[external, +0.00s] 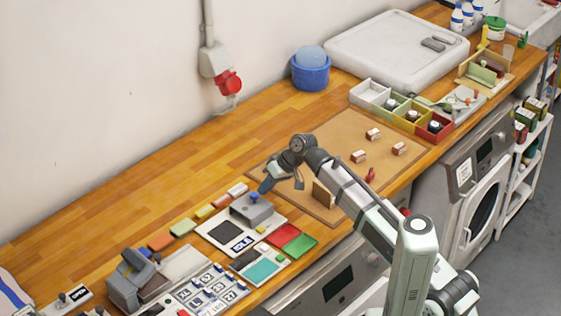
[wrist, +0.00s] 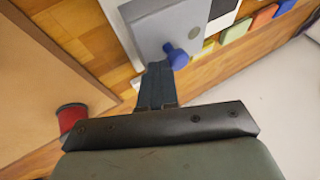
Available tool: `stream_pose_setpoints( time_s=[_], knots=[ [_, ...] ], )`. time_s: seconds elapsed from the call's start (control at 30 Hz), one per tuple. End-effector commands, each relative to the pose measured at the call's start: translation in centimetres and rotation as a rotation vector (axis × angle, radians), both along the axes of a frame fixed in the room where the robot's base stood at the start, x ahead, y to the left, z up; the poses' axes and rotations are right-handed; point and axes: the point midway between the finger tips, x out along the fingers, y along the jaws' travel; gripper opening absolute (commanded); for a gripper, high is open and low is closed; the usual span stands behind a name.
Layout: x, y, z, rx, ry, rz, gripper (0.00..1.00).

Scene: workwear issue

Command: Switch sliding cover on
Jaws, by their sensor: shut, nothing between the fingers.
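A grey box-shaped cover (external: 258,213) with a blue knob (external: 254,197) sits at the right end of a white plate (external: 212,228). A black panel (external: 231,235) lies bare on the plate to its left. My gripper (external: 265,188) is shut and empty, pointing down just beside the knob. In the wrist view, the closed fingers (wrist: 156,88) are right beside the blue knob (wrist: 177,57), at the edge of the grey cover (wrist: 168,22). I cannot tell whether they touch the knob.
Coloured blocks (external: 183,227) line the plate's far side. Red and green pads (external: 292,239) lie at its right. A brown board (external: 335,145) with small blocks lies further right. A grey device (external: 130,280) stands at the left. The wooden counter (external: 130,205) behind is clear.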

Motion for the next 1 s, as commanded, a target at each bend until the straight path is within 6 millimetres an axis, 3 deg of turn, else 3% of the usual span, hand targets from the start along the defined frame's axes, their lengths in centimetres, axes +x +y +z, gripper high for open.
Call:
stream_pose_setpoints(
  time_s=[0.17,0.7,1.0],
  knots=[
    [-0.9,0.9,0.0,0.0,-0.001,0.003,0.0],
    [-7.6,7.6,0.0,0.0,-0.001,0.003,0.0],
    [-8.6,8.6,0.0,0.001,0.001,0.002,0.0]
  ],
)
